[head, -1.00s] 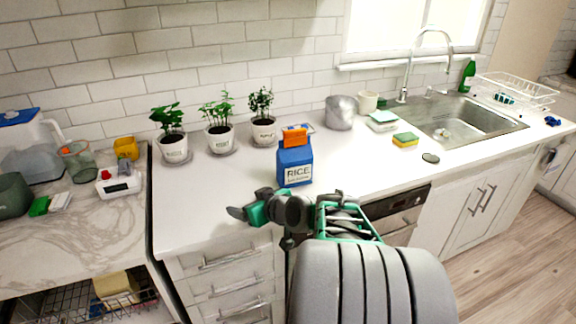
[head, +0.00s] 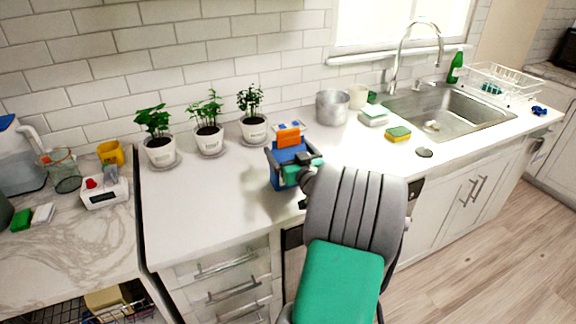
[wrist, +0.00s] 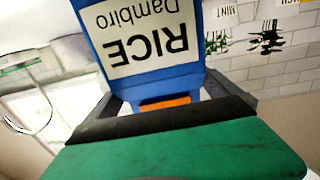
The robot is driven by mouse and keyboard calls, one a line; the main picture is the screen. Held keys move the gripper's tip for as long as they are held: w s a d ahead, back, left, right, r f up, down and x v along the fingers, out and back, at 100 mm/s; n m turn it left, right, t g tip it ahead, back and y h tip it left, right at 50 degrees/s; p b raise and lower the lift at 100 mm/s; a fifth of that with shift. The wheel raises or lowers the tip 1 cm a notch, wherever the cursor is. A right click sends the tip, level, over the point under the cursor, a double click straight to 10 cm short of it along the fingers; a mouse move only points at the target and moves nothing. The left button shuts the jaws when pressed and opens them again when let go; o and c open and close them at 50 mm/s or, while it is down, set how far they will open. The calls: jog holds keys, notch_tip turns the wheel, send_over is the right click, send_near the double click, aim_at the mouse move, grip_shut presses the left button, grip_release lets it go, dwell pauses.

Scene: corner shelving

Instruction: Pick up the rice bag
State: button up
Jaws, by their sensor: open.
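The rice bag (head: 284,158) is blue with an orange clip on top and stands upright on the white counter, in front of the potted plants. In the wrist view the rice bag (wrist: 150,38) shows upside down, close up, its white label reading RICE Dambiro. My gripper (head: 284,160) is at the rice bag, with its dark fingers on either side of the bag's upper part. In the wrist view my gripper (wrist: 170,108) spans the bag and its green palm faces it. The fingers are open; whether they touch the bag cannot be told.
Potted plants (head: 208,138) stand behind the bag by the tiled wall. A metal pot (head: 332,108) and a yellow-green sponge (head: 398,134) are to the right, before the sink (head: 450,112). The white counter (head: 200,205) is clear to the left of the bag.

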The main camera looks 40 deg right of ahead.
jog(key=c, duration=1.7)
jog(key=shift+r, duration=0.2)
